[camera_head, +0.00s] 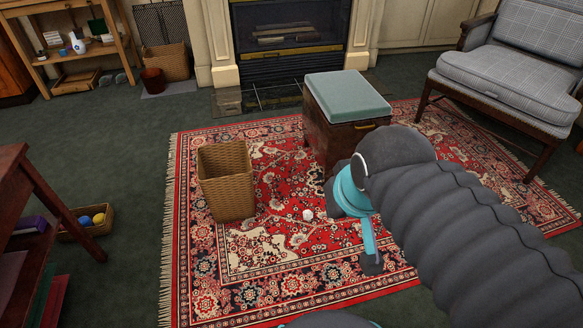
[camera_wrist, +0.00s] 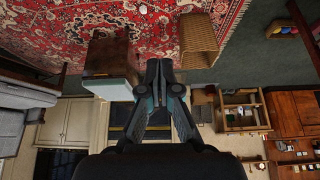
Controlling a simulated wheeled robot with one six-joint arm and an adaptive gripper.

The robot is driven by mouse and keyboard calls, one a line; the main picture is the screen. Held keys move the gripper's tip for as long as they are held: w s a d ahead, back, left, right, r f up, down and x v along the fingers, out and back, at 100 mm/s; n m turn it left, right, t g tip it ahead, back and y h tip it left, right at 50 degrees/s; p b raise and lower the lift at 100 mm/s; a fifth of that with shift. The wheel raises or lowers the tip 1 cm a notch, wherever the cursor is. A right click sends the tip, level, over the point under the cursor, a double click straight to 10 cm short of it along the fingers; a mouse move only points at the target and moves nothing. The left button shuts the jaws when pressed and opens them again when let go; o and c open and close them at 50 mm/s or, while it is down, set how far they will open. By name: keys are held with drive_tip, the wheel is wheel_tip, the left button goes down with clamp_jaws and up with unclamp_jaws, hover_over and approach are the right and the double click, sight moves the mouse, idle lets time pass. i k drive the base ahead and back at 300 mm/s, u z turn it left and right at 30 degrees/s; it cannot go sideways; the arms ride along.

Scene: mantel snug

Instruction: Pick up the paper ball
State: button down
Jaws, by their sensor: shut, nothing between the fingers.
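The paper ball (camera_head: 307,214) is a small, white, crumpled ball on the red patterned rug (camera_head: 290,285), between the wicker basket and my arm in the head view. It also shows as a small pale ball (camera_wrist: 143,9) near the top edge of the wrist view, which is upside down. My gripper (camera_wrist: 159,65) is shut and empty in the wrist view, its fingertips together. The ball is apart from the fingers. In the head view my arm hides the fingertips, and the ball lies just left of my wrist.
A tall wicker basket (camera_head: 226,184) stands left of the ball. A wooden box seat with a green cushion (camera_head: 346,96) stands behind it. A checked armchair (camera_head: 510,85) is at the right. A low basket with coloured balls (camera_head: 103,226) is at the left. The rug's front left is clear.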

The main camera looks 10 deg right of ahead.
sight(307, 214)
drive_tip(key=k, duration=0.55)
drive_tip(key=u, duration=0.7)
drive_tip(key=i, duration=0.9)
drive_tip(key=z, duration=0.2)
